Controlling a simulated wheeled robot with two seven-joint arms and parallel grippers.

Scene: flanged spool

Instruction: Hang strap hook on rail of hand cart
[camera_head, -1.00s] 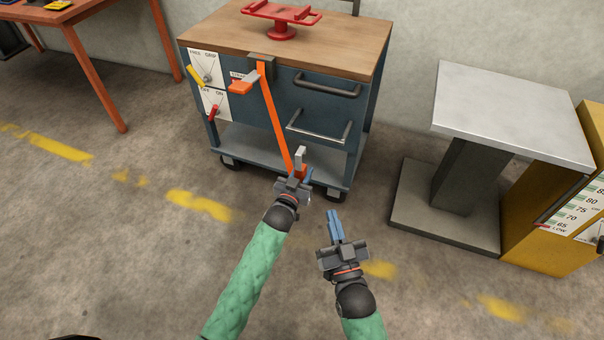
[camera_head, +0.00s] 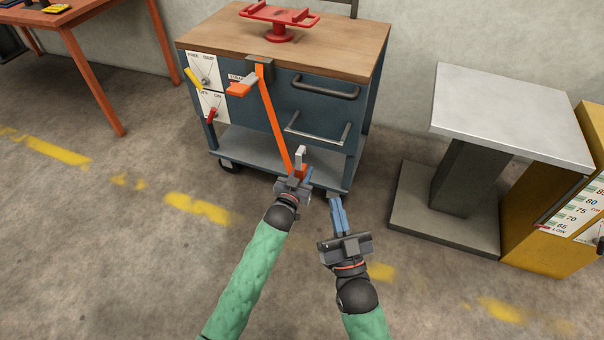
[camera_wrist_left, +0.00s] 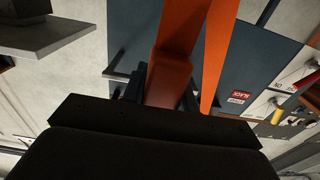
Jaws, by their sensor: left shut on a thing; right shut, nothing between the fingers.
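The blue hand cart (camera_head: 240,130) has a wooden top and two grey bar rails on its front, an upper one (camera_head: 327,92) and a lower one (camera_head: 318,136). An orange strap (camera_head: 274,118) runs taut from a dark block at the cart's top edge down to my left gripper (camera_head: 299,178). That gripper is shut on the orange base of the strap hook, whose grey tip (camera_head: 301,155) points up, apart from the lower rail. In the left wrist view the orange hook base (camera_wrist_left: 168,80) sits between the fingers, beside the strap (camera_wrist_left: 217,50). My right gripper (camera_head: 337,210) is shut and empty, lower right.
A red holder (camera_head: 280,18) stands on the cart top. An orange lever (camera_head: 242,85) sticks out beside the strap. A grey pedestal table (camera_head: 510,110) and a yellow cabinet (camera_head: 555,215) stand at right. An orange table (camera_head: 85,35) is at far left.

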